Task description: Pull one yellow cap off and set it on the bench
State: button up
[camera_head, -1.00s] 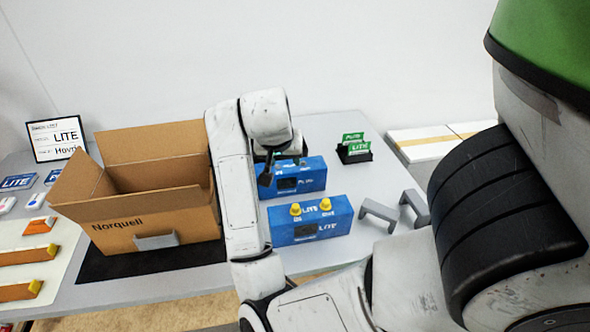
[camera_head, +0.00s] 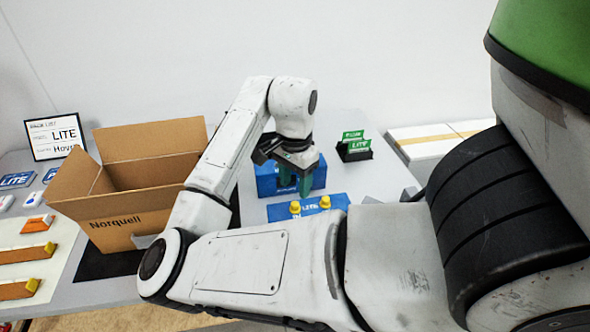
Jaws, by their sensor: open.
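Two yellow caps stand on top of the near blue LITE analyser, a left cap (camera_head: 295,208) and a right cap (camera_head: 325,202). The near blue analyser (camera_head: 338,202) rests on the grey bench (camera_head: 252,212); my arm hides its lower front. My gripper (camera_head: 296,190) is open and points down with green fingers, in front of the far blue analyser (camera_head: 266,181) in the picture. It appears just above and behind the caps; no cap shows between the fingers.
An open cardboard box (camera_head: 125,215) stands on a dark mat (camera_head: 100,262) at left. A black holder (camera_head: 355,154) with green cards stands at back right. Orange and yellow pieces lie on a white sheet at far left. A framed list (camera_head: 56,137) stands behind.

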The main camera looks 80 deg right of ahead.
aim_at(295, 203)
jog(key=shift+f, duration=3.15)
jog(key=shift+c, duration=0.3)
grip_shut()
jog(key=c, duration=0.7)
grip_release()
grip_shut()
jog(key=shift+r+p, duration=0.5)
jog(key=shift+r+p, duration=3.15)
jog(key=shift+r, duration=0.3)
